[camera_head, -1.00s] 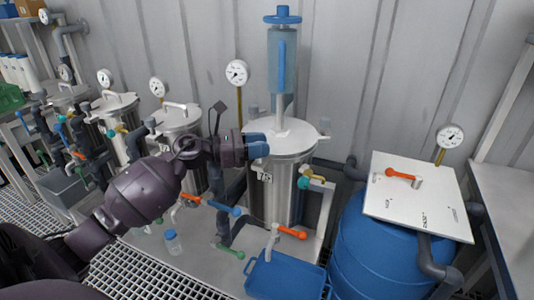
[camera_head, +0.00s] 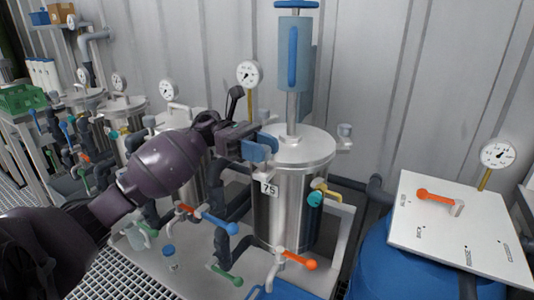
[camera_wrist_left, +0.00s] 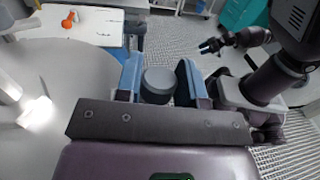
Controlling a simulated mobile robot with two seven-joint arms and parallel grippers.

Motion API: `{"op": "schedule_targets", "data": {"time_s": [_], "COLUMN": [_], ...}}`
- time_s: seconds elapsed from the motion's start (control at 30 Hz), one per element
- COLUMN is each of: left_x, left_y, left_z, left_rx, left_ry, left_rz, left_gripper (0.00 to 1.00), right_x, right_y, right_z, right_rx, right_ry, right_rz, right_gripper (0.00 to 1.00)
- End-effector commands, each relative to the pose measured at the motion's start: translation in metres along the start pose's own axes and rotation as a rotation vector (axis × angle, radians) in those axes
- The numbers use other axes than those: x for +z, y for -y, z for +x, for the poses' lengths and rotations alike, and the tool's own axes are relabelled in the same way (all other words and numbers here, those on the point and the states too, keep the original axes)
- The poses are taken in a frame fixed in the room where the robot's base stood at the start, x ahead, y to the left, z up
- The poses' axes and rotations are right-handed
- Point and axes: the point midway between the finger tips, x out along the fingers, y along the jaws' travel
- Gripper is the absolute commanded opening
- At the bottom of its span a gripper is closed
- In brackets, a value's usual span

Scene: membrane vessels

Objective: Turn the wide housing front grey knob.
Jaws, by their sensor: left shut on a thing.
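The wide housing is the steel vessel (camera_head: 287,205) with a flat round lid (camera_head: 300,148) and a "75" tag, in the middle of the head view. My left gripper (camera_head: 264,148) is at the left front edge of this lid, its blue fingers hiding the knob there. In the left wrist view the grey knob (camera_wrist_left: 158,82) sits between the two blue fingers of my left gripper (camera_wrist_left: 160,88), which is shut on it. Another grey knob (camera_head: 345,131) stands at the lid's right edge. My right gripper (camera_wrist_left: 208,46) shows small at the wrist view's upper right; its jaw state is unclear.
A blue pump column (camera_head: 294,60) rises from the lid. Orange (camera_head: 299,261) and blue (camera_head: 216,222) valve levers sit low in front. A white board (camera_head: 462,228) covers a blue drum (camera_head: 385,262) at the right. Smaller vessels crowd the left.

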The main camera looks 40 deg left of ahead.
Motion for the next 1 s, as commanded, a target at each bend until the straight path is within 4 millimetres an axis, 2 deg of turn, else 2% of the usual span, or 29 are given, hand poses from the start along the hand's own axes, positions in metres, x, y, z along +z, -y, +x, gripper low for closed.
{"op": "schedule_targets", "data": {"time_s": [0.03, 0.63, 0.67, 0.8, 0.83, 1.0], "left_x": [-0.0042, -0.0011, -0.0011, -0.0009, -0.0008, -0.0004], "left_y": [-0.0007, 0.0000, 0.0000, 0.0000, 0.0000, -0.0001], "left_z": [0.0002, 0.0002, 0.0002, 0.0002, 0.0002, 0.0002], "left_rx": [-0.017, -0.057, -0.057, -0.056, -0.056, -0.056], "left_ry": [-0.003, -0.002, -0.002, -0.002, -0.001, -0.001], "left_rz": [-0.005, -0.002, -0.002, -0.002, -0.001, -0.001], "left_gripper": [0.12, 0.12, 0.37, 0.58, 0.61, 0.61], "right_x": [0.0014, 0.0004, 0.0004, 0.0003, 0.0003, 0.0003], "right_y": [0.0007, 0.0010, 0.0010, 0.0010, 0.0011, 0.0010], "right_z": [0.0003, 0.0005, 0.0006, 0.0007, 0.0007, 0.0007], "right_rx": [-0.002, -0.003, -0.003, -0.004, -0.004, -0.004], "right_ry": [0.001, -0.003, -0.003, -0.003, -0.003, -0.003], "right_rz": [-0.004, -0.015, -0.015, -0.015, -0.014, -0.014], "right_gripper": [0.43, 0.43, 0.43, 0.43, 0.43, 0.43]}}
